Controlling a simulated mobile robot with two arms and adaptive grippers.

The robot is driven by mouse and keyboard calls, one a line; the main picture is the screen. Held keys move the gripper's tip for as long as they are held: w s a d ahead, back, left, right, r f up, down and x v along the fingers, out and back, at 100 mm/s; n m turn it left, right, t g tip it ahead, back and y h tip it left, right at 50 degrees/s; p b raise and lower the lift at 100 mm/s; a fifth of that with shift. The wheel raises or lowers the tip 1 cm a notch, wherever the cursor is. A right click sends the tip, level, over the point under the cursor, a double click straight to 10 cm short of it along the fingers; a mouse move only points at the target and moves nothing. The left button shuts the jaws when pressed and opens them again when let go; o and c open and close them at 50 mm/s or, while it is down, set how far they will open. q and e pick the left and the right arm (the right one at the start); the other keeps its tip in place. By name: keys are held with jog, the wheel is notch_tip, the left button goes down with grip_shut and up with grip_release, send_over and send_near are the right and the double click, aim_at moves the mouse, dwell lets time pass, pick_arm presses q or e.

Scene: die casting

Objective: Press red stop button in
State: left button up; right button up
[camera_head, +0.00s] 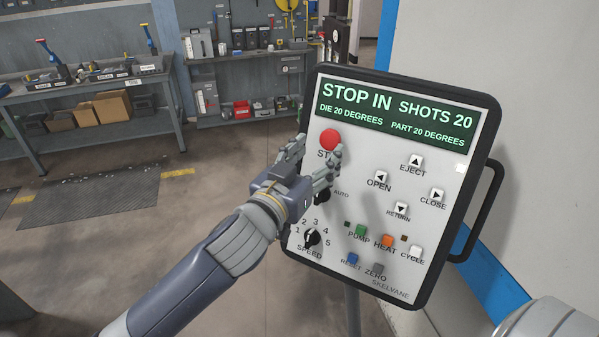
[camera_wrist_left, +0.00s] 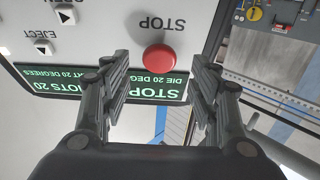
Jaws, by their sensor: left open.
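The red stop button (camera_head: 330,140) sits at the upper left of a tilted control panel (camera_head: 440,180), just below its screen. My left gripper (camera_head: 319,150) is open in front of the panel, by the button's lower side, with nothing in its fingers. In the left wrist view the button (camera_wrist_left: 159,58) appears between the two spread fingertips (camera_wrist_left: 160,62), upside down with its STOP label. I cannot tell whether the gripper touches it. The green screen (camera_head: 392,112) reads STOP IN and SHOTS 20. My right gripper is out of view.
Below the stop button are a partly hidden AUTO knob (camera_head: 322,192), a SPEED knob (camera_head: 312,239) and several small buttons. A black handle (camera_head: 490,205) is on the panel's right side. Workbenches (camera_head: 85,85) stand behind, with open floor before them.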

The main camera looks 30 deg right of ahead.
pick_arm(q)
jog(key=v, duration=0.7)
jog(key=shift+a, duration=0.1)
